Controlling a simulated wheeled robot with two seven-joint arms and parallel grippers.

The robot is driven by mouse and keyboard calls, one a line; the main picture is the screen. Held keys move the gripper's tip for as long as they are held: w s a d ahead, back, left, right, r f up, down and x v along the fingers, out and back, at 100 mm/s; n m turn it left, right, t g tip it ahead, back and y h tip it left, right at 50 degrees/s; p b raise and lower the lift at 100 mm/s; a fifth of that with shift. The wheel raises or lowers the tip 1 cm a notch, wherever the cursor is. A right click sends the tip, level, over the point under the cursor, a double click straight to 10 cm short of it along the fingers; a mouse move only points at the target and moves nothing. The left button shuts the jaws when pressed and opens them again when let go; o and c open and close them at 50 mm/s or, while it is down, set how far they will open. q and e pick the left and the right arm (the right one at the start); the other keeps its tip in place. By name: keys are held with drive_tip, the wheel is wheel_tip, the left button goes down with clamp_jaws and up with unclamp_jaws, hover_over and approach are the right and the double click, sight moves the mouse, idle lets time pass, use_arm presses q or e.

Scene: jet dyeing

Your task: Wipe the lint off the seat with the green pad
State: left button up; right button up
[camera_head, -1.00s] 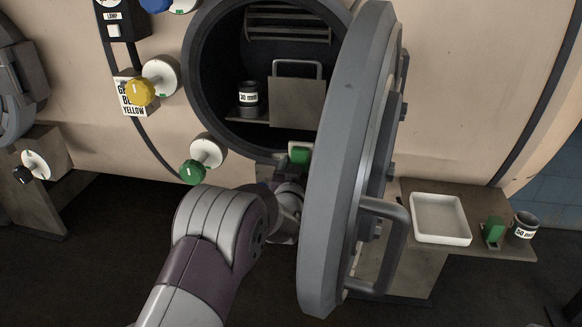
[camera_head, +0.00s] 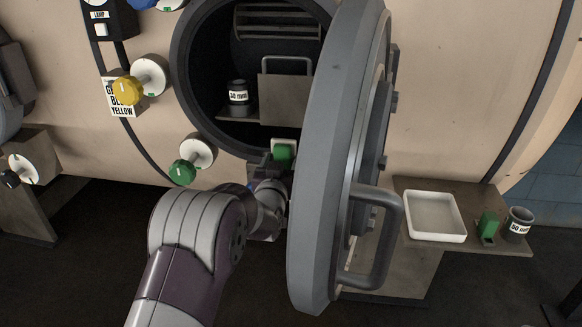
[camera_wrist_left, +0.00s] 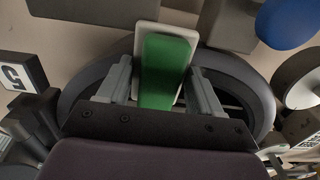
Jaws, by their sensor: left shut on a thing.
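My left gripper (camera_head: 276,168) is at the lower right rim of the round opening, partly hidden by the open door (camera_head: 338,160). It is shut on the green pad (camera_head: 284,153), which also shows upright between the fingers in the left wrist view (camera_wrist_left: 165,68). A pale plate (camera_wrist_left: 147,36) shows right behind the pad; I cannot tell if it is part of it. The seat, which I take as the grey ring (camera_head: 183,105) around the opening, is close to the pad; contact cannot be told. I cannot make out any lint. My right gripper is not in view.
Inside the opening are a labelled dark cup (camera_head: 238,97) and a metal plate with a handle (camera_head: 285,98). Yellow (camera_head: 128,90) and green (camera_head: 182,172) knobs stick out at left. A shelf at right holds a white tray (camera_head: 435,216), a green block (camera_head: 488,226) and another cup (camera_head: 519,226).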

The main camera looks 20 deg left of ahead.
sight(262, 154)
use_arm(q)
drive_tip(key=a, duration=0.2)
drive_tip(key=s+a+b, duration=0.1)
drive_tip(key=a, duration=0.2)
drive_tip(key=shift+s+a+r, duration=0.1)
drive_tip(key=shift+s+a, duration=0.05)
drive_tip(key=shift+a, duration=0.05)
drive_tip(key=shift+v, duration=2.9)
drive_tip(key=v, duration=0.3)
